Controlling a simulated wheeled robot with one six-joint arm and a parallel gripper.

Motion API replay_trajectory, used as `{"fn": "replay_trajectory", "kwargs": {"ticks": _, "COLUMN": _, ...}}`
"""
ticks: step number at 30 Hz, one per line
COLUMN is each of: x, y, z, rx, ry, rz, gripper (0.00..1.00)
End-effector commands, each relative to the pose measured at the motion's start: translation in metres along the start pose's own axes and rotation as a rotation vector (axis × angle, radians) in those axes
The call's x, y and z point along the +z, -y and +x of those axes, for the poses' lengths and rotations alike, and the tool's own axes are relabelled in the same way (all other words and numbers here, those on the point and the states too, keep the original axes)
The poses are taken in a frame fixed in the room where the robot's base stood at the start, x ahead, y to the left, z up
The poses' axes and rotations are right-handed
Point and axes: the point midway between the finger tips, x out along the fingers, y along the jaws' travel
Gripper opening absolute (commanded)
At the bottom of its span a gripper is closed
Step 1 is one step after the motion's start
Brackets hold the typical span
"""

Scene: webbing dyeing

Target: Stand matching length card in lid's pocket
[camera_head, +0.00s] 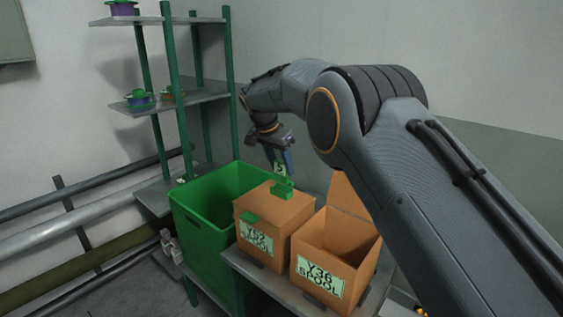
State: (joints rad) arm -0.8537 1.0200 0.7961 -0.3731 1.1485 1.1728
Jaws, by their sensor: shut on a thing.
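My gripper (282,160) is shut on a small pale green card (279,169). It holds the card upright above the left box, and only part of the card's dark marking shows. A green pocket (283,190) stands on the closed lid of this brown box (262,225), near the lid's back right. The card's lower edge is at or just above the pocket; I cannot tell whether it is inside. The box's label (256,240) reads SPOOL under a code that looks like Y52 or Y32. My gripper hides part of the card.
An open brown box (335,237) labelled Y36 SPOOL stands to the right, its lid raised. A green bin (205,231) stands at the left. Behind it is a green-posted shelf (187,96) with several spools. Pipes (75,221) run along the left wall.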

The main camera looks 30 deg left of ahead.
Motion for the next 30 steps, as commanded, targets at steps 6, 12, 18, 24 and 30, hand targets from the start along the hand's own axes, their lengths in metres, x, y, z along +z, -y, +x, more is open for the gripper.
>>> {"fn": "replay_trajectory", "kwargs": {"ticks": 6, "x": 0.006, "y": 0.000, "z": 0.014, "rx": 0.000, "ry": 0.000, "rz": -0.001, "gripper": 0.20}}
{"fn": "replay_trajectory", "kwargs": {"ticks": 12, "x": 0.011, "y": 0.000, "z": 0.026, "rx": 0.001, "ry": 0.001, "rz": -0.001, "gripper": 0.20}}
{"fn": "replay_trajectory", "kwargs": {"ticks": 18, "x": 0.015, "y": 0.000, "z": 0.035, "rx": 0.001, "ry": 0.001, "rz": 0.000, "gripper": 0.20}}
{"fn": "replay_trajectory", "kwargs": {"ticks": 24, "x": 0.017, "y": 0.000, "z": 0.040, "rx": 0.000, "ry": 0.000, "rz": 0.000, "gripper": 0.20}}
{"fn": "replay_trajectory", "kwargs": {"ticks": 30, "x": 0.017, "y": 0.000, "z": 0.040, "rx": 0.000, "ry": 0.000, "rz": 0.000, "gripper": 0.20}}
